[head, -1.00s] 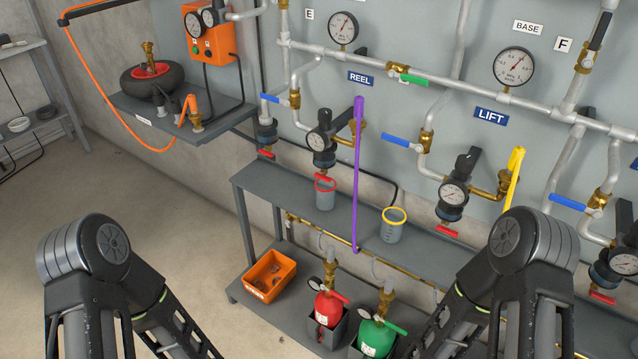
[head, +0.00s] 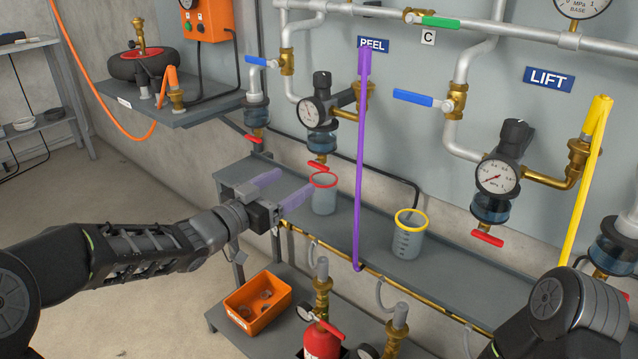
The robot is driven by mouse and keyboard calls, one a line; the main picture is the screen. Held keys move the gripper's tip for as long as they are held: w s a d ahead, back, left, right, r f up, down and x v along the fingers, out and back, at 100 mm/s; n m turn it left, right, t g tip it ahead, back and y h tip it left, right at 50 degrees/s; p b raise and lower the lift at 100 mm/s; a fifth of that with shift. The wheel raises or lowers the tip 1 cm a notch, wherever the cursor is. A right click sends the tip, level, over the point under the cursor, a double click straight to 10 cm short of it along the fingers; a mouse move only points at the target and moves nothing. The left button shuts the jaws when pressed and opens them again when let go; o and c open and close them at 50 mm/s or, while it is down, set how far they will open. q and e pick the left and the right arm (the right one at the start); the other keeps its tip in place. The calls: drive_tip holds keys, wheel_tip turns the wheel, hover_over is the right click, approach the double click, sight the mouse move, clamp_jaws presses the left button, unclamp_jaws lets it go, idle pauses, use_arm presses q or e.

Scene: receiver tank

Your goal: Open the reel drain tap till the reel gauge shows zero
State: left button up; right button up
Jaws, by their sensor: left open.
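The reel drain tap (head: 318,165) is a small red handle under the blue-bowled reel filter (head: 321,143), below the REEL sign (head: 373,44). The reel gauge (head: 309,114) is a round white dial on the unit's left side; its reading is too small to tell. A grey cup with a red rim (head: 323,197) stands on the shelf below the tap. My left gripper (head: 295,181) is open and empty, its purplish fingers pointing right, left of the cup and lower than the tap. My right gripper is out of view; only its arm shows at the lower right.
A purple hose (head: 361,170) hangs right of the reel unit. A yellow-rimmed jug (head: 408,235) stands on the grey shelf (head: 460,275). Another red tap (head: 254,139) is to the left, and the LIFT unit's red tap (head: 487,238) to the right. An orange bin (head: 257,302) sits below.

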sight(316, 167)
use_arm(q)
drive_tip(key=shift+d, duration=0.1)
drive_tip(key=b+x, duration=0.1)
drive_tip(key=x, duration=0.5)
drive_tip(key=shift+w+d+f, duration=0.1)
drive_tip(key=shift+w+d, duration=0.05)
drive_tip(key=shift+w, duration=0.05)
drive_tip(key=shift+w+d, duration=0.3)
drive_tip(key=shift+w, duration=0.2)
